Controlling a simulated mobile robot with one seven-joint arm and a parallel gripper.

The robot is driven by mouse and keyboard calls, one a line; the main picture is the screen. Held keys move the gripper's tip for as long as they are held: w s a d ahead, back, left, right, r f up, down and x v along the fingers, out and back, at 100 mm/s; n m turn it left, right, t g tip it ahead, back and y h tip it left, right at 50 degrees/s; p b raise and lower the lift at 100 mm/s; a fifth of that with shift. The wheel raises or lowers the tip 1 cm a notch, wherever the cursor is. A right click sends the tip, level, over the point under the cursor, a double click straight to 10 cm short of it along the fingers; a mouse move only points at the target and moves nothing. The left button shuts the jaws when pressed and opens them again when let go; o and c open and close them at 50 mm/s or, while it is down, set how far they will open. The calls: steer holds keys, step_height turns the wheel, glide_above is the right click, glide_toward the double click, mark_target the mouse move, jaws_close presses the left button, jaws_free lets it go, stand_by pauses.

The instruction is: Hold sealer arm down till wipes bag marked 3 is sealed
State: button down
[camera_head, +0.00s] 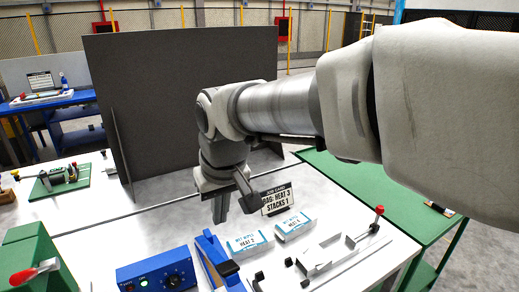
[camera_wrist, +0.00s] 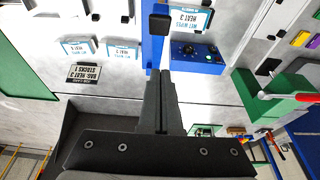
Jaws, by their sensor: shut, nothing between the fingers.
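The wipes bag marked heat 3 (camera_wrist: 190,20) lies beside the blue sealer in the wrist view; I do not make it out in the head view. The blue sealer (camera_head: 210,255) stands at the front of the white table. Its arm ends in a black knob (camera_head: 228,268), which also shows in the wrist view (camera_wrist: 160,23). I cannot tell how far the arm is raised. My gripper (camera_head: 222,211) is shut and empty above the table, behind the sealer in the head view. Its closed fingers (camera_wrist: 158,75) point toward the knob in the wrist view, apart from it.
A blue control box (camera_head: 156,276) with a dial stands left of the sealer. Two other wipes bags (camera_head: 250,241) (camera_head: 293,225) lie to the right. A job card (camera_head: 277,200) reads heat 3, stacks 1. A metal fixture (camera_head: 335,255) stands further right. A dark panel (camera_head: 180,95) rises behind.

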glide_above(222, 264)
steer(key=f, duration=0.9)
steer(key=shift+w, duration=0.2)
steer(key=f, duration=0.2)
steer(key=s+f, duration=0.1)
steer(key=shift+d, duration=0.25)
steer(key=shift+s+d+f, duration=0.1)
steer(key=shift+s+f, duration=0.05)
steer(key=shift+f, duration=0.4)
steer(key=shift+f, duration=0.15)
